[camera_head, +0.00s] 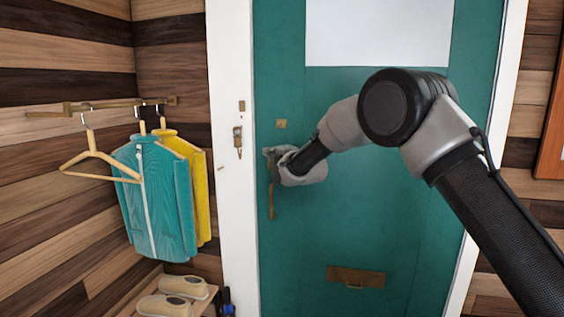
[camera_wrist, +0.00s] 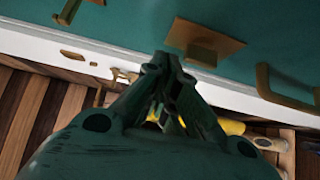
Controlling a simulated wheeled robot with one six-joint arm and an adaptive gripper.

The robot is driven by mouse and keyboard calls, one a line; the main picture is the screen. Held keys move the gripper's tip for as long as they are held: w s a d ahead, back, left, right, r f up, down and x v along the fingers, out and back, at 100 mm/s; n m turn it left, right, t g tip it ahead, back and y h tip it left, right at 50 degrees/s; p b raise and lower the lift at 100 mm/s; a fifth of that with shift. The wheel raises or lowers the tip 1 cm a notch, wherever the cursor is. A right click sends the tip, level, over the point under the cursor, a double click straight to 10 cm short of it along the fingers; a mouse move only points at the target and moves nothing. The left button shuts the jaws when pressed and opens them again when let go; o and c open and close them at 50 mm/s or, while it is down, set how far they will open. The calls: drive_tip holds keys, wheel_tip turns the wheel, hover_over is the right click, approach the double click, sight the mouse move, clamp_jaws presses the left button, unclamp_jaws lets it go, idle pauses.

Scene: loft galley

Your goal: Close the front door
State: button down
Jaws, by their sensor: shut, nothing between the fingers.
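The teal front door (camera_head: 400,220) stands in a white frame (camera_head: 231,220); I cannot tell whether it is fully shut or slightly ajar. My gripper (camera_head: 270,156) is at the door's left side, beside the long brass handle (camera_head: 271,203), and partly hides its upper end. In the wrist view my gripper (camera_wrist: 168,62) is shut and empty, its tips close to the door face (camera_wrist: 130,20) near a square brass plate (camera_wrist: 205,42). The brass handle (camera_wrist: 284,95) lies to the right there. Contact with the door is unclear.
Brass fittings (camera_head: 238,140) sit on the left frame post. A teal jacket (camera_head: 150,205) and a yellow garment (camera_head: 199,190) hang at left near an empty hanger (camera_head: 95,160). Pale shoes (camera_head: 168,305) rest on a low bench. A brass mail slot (camera_head: 355,277) is low on the door.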

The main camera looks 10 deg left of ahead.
drive_tip(key=v, duration=1)
drive_tip(key=s+d+f+m+g+h, duration=0.1)
drive_tip(key=s+f+m+g+h, duration=0.15)
drive_tip(key=f, duration=0.35)
drive_tip(key=s+d+f+m+g+h, duration=0.1)
drive_tip(key=d+f+m+g, duration=0.1)
drive_tip(key=f+m, duration=0.35)
drive_tip(key=s+d+f+m+g+h, duration=0.3)
drive_tip(key=s+d+f, duration=0.1)
drive_tip(key=s+d, duration=0.4)
drive_tip(key=s+d+r+m+h, duration=0.1)
drive_tip(key=s+d+r+m, duration=0.3)
drive_tip(key=s+d, duration=0.7)
drive_tip(key=s+d+r+m+g+h, duration=0.1)
drive_tip(key=s+d+r+m, duration=0.3)
drive_tip(key=s+d, duration=0.7)
drive_tip(key=s+d+r+m+g+h, duration=0.1)
drive_tip(key=s+d+r+m+h, duration=0.2)
drive_tip(key=s+d, duration=0.8)
drive_tip(key=d+r+m, duration=0.2)
drive_tip(key=d+m, duration=0.1)
drive_tip(key=d, duration=0.4)
drive_tip(key=shift+m, duration=0.4)
drive_tip(key=shift+a, duration=0.15)
